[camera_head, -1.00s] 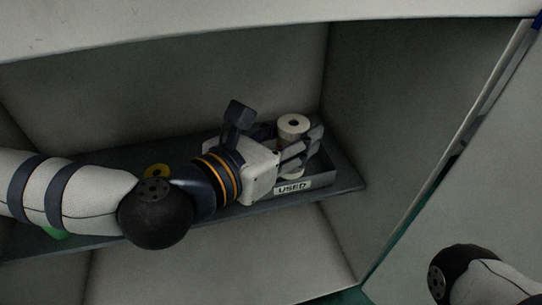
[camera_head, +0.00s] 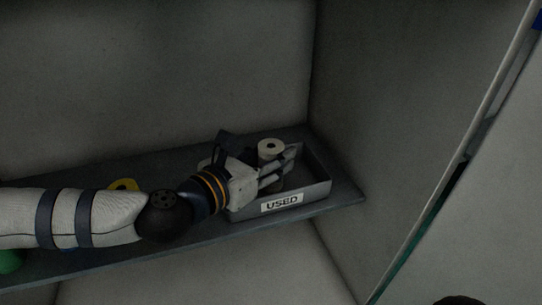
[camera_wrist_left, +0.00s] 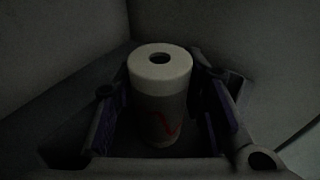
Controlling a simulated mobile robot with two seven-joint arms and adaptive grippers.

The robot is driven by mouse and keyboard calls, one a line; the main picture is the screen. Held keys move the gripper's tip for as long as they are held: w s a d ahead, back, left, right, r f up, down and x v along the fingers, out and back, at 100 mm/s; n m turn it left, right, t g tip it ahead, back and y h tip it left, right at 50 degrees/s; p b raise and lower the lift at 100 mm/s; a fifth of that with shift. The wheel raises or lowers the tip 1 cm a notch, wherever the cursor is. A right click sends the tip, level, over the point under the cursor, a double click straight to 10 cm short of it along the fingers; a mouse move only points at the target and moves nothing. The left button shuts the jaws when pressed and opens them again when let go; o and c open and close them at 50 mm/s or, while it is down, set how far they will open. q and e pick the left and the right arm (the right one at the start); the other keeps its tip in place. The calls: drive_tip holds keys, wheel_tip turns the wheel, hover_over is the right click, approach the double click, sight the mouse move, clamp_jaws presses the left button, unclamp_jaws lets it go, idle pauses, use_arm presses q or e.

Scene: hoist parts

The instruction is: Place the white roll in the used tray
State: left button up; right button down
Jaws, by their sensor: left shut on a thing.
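The white roll (camera_head: 270,147) stands upright with its holed top showing, between the fingers of my left gripper (camera_head: 288,164). In the left wrist view the roll (camera_wrist_left: 160,95) has a red mark on its side, and a finger stands on each side of it. My left gripper is shut on it. The grey tray labelled USED (camera_head: 318,190) is on the shelf, and the gripper and roll are over or inside it. The roll's lower end is hidden, so I cannot tell whether it touches the tray floor. My right gripper is out of view.
The tray sits near the right end of a dark shelf (camera_head: 340,197), close to the side wall. A yellow ring-like thing (camera_head: 122,185) lies behind my left arm. A green thing (camera_head: 9,260) shows at the far left.

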use_arm(q)
drive_tip(key=o, duration=1.2)
drive_tip(key=shift+f, duration=0.1)
drive_tip(key=shift+s+a+r+p, duration=0.2)
drive_tip(key=shift+a+r+p, duration=0.05)
drive_tip(key=shift+r+p, duration=0.05)
drive_tip(key=p+v, duration=0.1)
drive_tip(key=v, duration=0.6)
drive_tip(key=shift+d+p, duration=0.1)
drive_tip(key=shift+p, duration=0.2)
